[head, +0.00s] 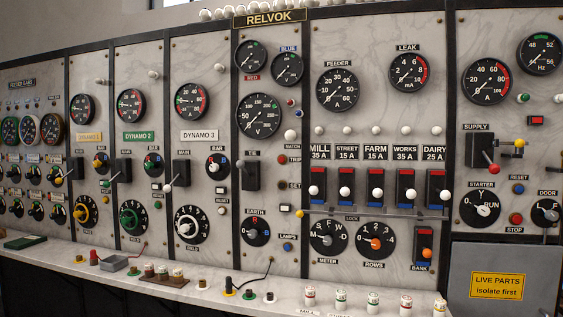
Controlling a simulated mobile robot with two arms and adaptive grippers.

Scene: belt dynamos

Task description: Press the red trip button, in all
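The red trip button (282,160) is a small round red knob on the marble panel headed RELVOK. It sits just left of the TRIP label (295,159), below the MATCH lamp and above a dark button labelled SET (282,185). Nothing covers it. Neither of my grippers is in view. Whether the button is pressed in cannot be told at this size.
A TIE lever switch (251,173) stands close left of the button. The MILL breaker (318,187) with a white knob is to its right. A marble ledge (200,290) below carries plugs and several small fuses. The space before the panel is clear.

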